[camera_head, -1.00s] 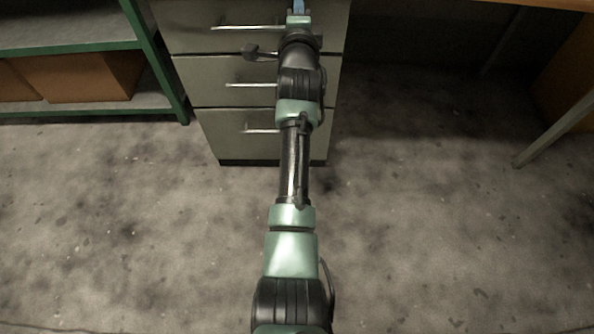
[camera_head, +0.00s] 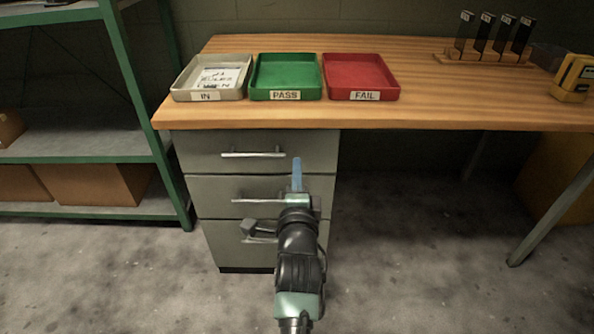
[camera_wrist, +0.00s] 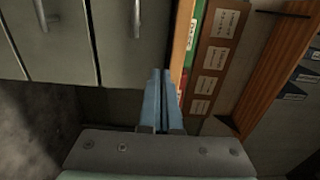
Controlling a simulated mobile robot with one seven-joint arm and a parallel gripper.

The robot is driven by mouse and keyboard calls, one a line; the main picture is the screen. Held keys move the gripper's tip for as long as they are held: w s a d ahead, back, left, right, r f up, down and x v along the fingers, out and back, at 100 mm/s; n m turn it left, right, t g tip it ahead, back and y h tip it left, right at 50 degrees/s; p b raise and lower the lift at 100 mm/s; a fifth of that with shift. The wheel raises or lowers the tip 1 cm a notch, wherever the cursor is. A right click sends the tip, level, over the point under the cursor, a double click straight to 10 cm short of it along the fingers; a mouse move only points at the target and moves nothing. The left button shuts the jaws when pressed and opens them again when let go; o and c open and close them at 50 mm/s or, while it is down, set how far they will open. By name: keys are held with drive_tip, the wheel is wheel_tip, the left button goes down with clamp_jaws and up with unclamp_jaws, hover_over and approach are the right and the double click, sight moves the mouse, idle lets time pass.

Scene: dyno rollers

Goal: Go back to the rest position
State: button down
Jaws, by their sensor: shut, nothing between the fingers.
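My gripper (camera_head: 297,175) points away from me in front of the grey drawer cabinet, below the tabletop edge. Its blue fingers are together with nothing between them. The fingers also show in the wrist view (camera_wrist: 161,100), side by side, with drawer fronts on one side. My gripper appears apart from the drawer handles, though the exact gap to the fronts is hard to tell.
The grey drawer cabinet (camera_head: 215,182) has its drawers closed. The wooden table (camera_head: 430,75) bears a white IN tray (camera_head: 207,95) with a paper, a green PASS tray (camera_head: 286,95) and a red FAIL tray (camera_head: 362,95). A green shelf (camera_head: 150,130) stands left. Open floor lies right.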

drive_tip(key=s+a+r+n+t, duration=0.1)
drive_tip(key=s+r+n+t, duration=0.3)
drive_tip(key=r, duration=1)
drive_tip(key=s+r+n+t, duration=0.1)
drive_tip(key=s+r+n, duration=0.4)
drive_tip(key=r, duration=1)
drive_tip(key=s+a+r+n+t+p, duration=0.1)
drive_tip(key=s+r+n+t+p, duration=0.25)
drive_tip(key=s+r+n, duration=1.05)
wheel_tip(320, 180, up, 40)
drive_tip(key=s+m+p, duration=0.2)
drive_tip(key=m+p, duration=0.2)
drive_tip(key=p, duration=3)
drive_tip(key=shift+m+t+y+p, duration=0.3)
drive_tip(key=shift+t, duration=0.15)
drive_tip(key=c, duration=1.5)
unclamp_jaws()
drive_tip(key=shift+c, duration=0.2)
